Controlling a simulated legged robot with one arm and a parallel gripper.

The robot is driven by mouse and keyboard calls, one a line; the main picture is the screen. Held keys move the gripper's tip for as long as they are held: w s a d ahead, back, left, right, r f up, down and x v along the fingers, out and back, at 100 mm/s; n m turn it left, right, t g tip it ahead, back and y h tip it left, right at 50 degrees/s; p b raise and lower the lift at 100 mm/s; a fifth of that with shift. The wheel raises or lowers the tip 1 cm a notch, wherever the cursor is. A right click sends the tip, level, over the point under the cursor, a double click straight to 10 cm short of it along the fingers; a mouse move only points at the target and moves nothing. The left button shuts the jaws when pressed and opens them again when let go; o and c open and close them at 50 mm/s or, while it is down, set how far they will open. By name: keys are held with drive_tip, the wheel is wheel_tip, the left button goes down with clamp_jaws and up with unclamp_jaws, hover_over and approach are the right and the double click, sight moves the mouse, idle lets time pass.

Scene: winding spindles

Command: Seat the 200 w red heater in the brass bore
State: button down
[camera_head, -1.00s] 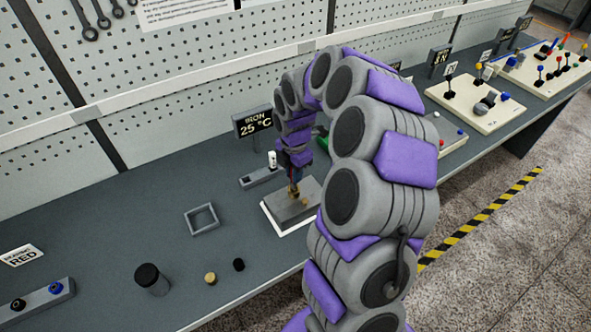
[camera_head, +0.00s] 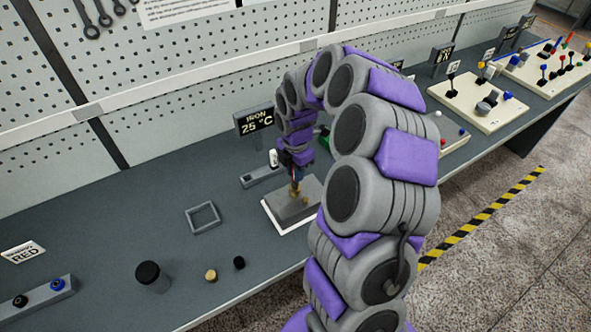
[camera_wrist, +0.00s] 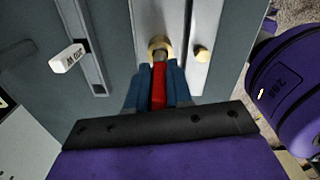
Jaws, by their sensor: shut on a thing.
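My gripper (camera_wrist: 157,91) is shut on the red heater (camera_wrist: 158,95), held between its blue fingers in the wrist view. The heater's grey metal tip (camera_wrist: 159,57) points at the brass bore (camera_wrist: 155,43), a ring on the grey block. The tip overlaps the ring's opening; I cannot tell how far inside it is. In the head view my gripper (camera_head: 296,172) is over the brass piece (camera_head: 295,190) on the grey iron block (camera_head: 310,192). The heater is mostly hidden there by the fingers and arm.
A small brass knob (camera_wrist: 201,53) sits beside the bore. A white labelled cylinder (camera_wrist: 68,58) stands in a slotted grey holder (camera_head: 262,177). A display reading 25 °C (camera_head: 254,122) is behind.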

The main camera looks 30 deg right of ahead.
drive_tip(key=shift+f, duration=1.65)
idle(2.1)
drive_tip(key=c, duration=0.9)
unclamp_jaws()
drive_tip(key=shift+c, duration=0.2)
drive_tip(key=shift+r, duration=0.15)
wheel_tip(320, 180, up, 16)
drive_tip(key=p, duration=0.3)
drive_tip(key=shift+w+f+p, duration=0.1)
drive_tip(key=shift+f+p, duration=0.15)
drive_tip(key=shift+p, duration=0.05)
drive_tip(key=shift+r, duration=0.75)
